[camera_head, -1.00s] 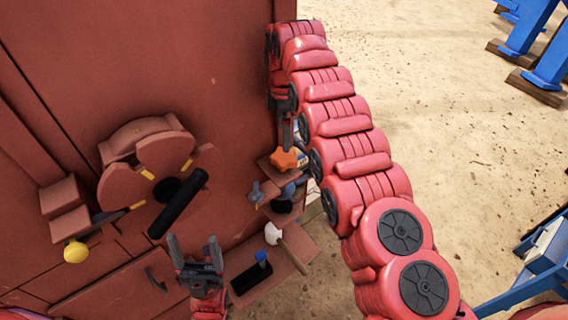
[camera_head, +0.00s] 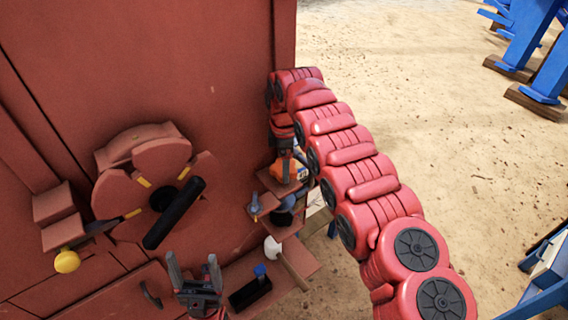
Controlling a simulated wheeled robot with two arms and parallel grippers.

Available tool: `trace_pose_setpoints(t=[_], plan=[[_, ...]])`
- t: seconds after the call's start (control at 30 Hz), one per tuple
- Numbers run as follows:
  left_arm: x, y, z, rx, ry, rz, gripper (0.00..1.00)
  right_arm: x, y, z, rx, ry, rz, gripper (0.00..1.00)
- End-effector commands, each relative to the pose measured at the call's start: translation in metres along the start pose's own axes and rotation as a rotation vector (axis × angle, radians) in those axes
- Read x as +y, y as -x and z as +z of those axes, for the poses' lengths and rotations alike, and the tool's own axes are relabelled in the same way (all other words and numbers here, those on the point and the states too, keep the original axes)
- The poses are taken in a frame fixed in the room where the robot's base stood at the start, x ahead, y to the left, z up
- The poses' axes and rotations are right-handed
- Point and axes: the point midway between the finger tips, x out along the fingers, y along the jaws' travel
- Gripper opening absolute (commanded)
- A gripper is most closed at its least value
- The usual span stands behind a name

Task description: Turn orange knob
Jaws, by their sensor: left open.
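The orange knob (camera_head: 282,172) sits at the right edge of the red machine panel, above a small ledge. It is partly covered by my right gripper (camera_head: 287,158). The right arm reaches up from the lower right and bends down, with the dark gripper end at the knob. Whether its jaws are closed around the knob or only touch it cannot be told. My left gripper (camera_head: 194,264) is low in the picture in front of the panel, fingers up and spread apart, with nothing between them.
A dark lever handle (camera_head: 174,213) on a round red hub stands left of centre. A yellow knob (camera_head: 67,262) is at the lower left. A blue-grey knob (camera_head: 254,204), a white knob (camera_head: 272,248) and a blue switch (camera_head: 260,271) lie below the orange knob.

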Motion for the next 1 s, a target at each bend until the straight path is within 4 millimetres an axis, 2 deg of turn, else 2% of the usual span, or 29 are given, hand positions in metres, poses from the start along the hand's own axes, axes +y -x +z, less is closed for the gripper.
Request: trace_pose_setpoints(t=[0.03, 0.27, 0.47, 0.67, 1.0], plan=[[0.000, 0.000, 0.000, 0.000, 0.000, 0.000, 0.76, 0.001, 0.000, 0.000, 0.000, 0.000, 0.002, 0.75], [0.000, 0.000, 0.000, 0.000, 0.000, 0.000, 0.76, 0.001, 0.001, 0.000, 0.000, 0.000, 0.003, 0.33], [0.000, 0.002, 0.000, 0.000, 0.000, 0.000, 0.76, 0.001, 0.000, 0.000, 0.000, -0.010, 0.003, 0.32], [0.001, 0.013, 0.002, 0.000, 0.000, 0.000, 0.76, 0.001, -0.001, 0.000, 0.001, -0.076, 0.005, 0.32], [0.002, 0.039, 0.006, 0.000, 0.000, 0.000, 0.76, 0.002, -0.002, -0.001, 0.003, -0.344, 0.006, 0.32]])
